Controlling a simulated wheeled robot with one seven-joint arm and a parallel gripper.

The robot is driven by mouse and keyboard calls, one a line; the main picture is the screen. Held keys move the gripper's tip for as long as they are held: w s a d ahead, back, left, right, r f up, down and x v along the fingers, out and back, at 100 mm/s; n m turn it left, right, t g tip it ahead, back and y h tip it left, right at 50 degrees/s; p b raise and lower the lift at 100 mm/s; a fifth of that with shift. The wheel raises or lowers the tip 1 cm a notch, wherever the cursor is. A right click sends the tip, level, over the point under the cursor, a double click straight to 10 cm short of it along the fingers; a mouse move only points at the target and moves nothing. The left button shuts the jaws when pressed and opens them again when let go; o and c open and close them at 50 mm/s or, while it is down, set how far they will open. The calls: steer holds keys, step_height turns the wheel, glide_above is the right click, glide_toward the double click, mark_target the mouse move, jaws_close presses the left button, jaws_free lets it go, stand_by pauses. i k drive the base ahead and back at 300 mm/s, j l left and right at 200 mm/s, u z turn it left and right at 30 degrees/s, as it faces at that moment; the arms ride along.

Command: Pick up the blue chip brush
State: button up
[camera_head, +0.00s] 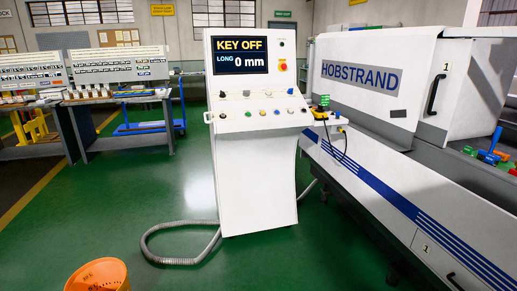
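A blue brush-like object (489,157) is at the right edge of the view, at the machine's side. It has a wide blue lower part and a slim blue handle rising up and to the right. It looks like the chip brush, but its bristles are too small to make out. A green item lies just left of it and a red-orange item just right of it. My gripper is not in view.
A white control console (255,185) reading KEY OFF stands mid-view, left of the white HOBSTRAND machine (440,185). A grey hose (180,261) loops over the green floor. An orange bin (98,277) stands at lower left. Workbenches are at far left. Floor left of the console is open.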

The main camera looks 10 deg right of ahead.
mark_target(481, 154)
steer(key=i+z, duration=0.2)
steer(key=i, duration=0.25)
steer(key=i+j+z, duration=0.2)
steer(key=i, duration=0.25)
steer(key=i+j+z, duration=0.2)
steer(key=i, duration=0.25)
steer(key=i+j+z, duration=0.2)
steer(key=i, duration=0.2)
steer(key=i+j+z, duration=0.2)
steer(key=z, duration=0.2)
steer(key=i+j+z, duration=0.25)
steer(key=z, duration=0.15)
steer(key=i+j+z, duration=0.2)
steer(key=j+z, duration=0.25)
steer(key=i+j+z, duration=0.1)
steer(key=j+z, duration=0.7)
steer(key=i, duration=0.05)
